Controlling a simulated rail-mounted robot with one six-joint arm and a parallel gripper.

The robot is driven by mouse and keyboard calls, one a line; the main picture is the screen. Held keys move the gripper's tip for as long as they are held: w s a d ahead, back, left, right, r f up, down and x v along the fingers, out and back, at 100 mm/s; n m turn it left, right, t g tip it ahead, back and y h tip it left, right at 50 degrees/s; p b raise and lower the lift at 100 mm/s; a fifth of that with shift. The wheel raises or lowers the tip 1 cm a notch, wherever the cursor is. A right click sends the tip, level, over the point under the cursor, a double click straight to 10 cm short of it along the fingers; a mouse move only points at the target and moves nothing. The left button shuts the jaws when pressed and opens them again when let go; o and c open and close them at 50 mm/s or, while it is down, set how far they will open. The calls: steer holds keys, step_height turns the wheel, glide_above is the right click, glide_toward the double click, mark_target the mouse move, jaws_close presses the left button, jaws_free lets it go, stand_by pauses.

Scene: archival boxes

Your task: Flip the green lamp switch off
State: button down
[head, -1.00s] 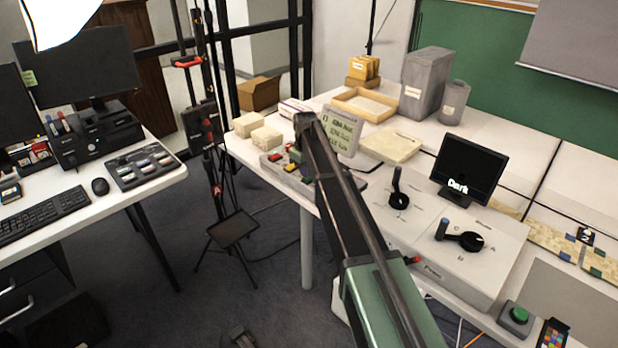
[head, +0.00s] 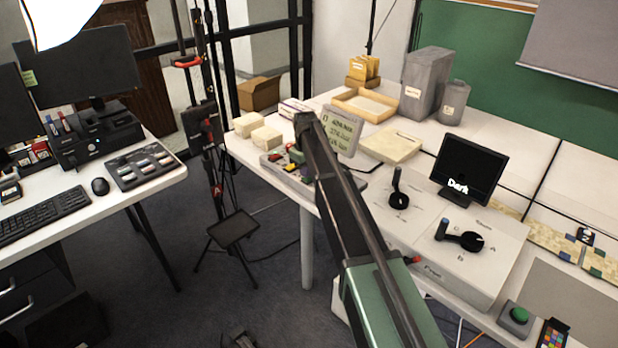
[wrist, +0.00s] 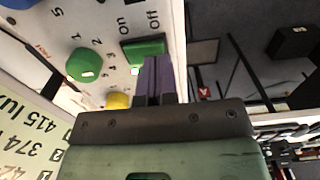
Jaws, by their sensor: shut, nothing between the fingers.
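The green switch (wrist: 145,50) shows in the wrist view on a pale panel, beside printed "On" and "Off" labels. My gripper (wrist: 158,62) is shut and empty, with its dark purple fingertips right at the switch's edge. I cannot tell whether they touch it. The fingers hide part of the switch, and its position is unclear. A round green knob (wrist: 84,65) and a yellow knob (wrist: 117,100) are on the same panel. In the head view my arm covers much of the control panel (head: 272,162) and the switch cannot be made out.
A grey console with black levers (head: 463,240) and a small monitor (head: 468,170) lie to the right.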

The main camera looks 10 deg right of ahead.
steer(key=shift+f+b, duration=0.8)
stand_by(0.4)
step_height(320, 180, up, 6)
steer(key=p, duration=0.6)
steer(key=shift+r, duration=0.15)
steer(key=shift+m, duration=0.3)
steer(key=s+r+m+p, duration=0.2)
steer(key=s+m, duration=0.1)
steer(key=s, duration=1.5)
steer(key=s+r+m+p, duration=0.2)
steer(key=s+m, duration=0.1)
steer(key=s, duration=1.6)
steer(key=shift+s+d, duration=0.25)
steer(key=shift+d, duration=0.1)
